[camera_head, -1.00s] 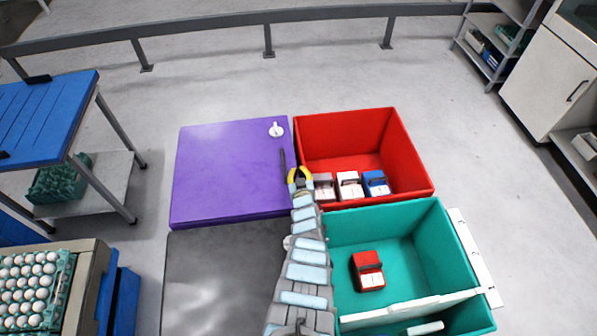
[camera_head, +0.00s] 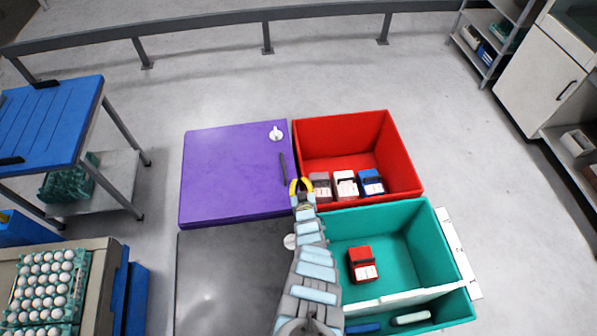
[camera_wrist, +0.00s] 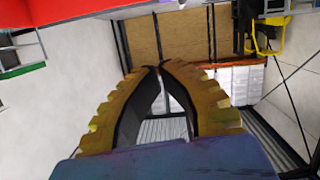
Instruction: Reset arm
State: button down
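My arm reaches up the middle of the head view. My gripper (camera_head: 301,181), with yellow fingers, is above the seam between the purple panel (camera_head: 230,170) and the red bin (camera_head: 400,150). In the wrist view the two fingers of my gripper (camera_wrist: 158,69) curve in and their tips meet. Nothing shows held between them.
The red bin holds grey, white and blue items (camera_head: 371,182). The teal bin (camera_head: 415,235) holds a red item (camera_head: 362,264). A dark grey panel (camera_head: 230,270) lies below the purple one. Egg trays (camera_head: 48,285) and a blue-topped table (camera_head: 45,120) stand left. Open floor lies behind.

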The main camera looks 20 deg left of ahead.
jog(key=shift+p+v, duration=0.75)
jog(key=shift+v, duration=0.95)
jog(key=shift+d+r, duration=0.1)
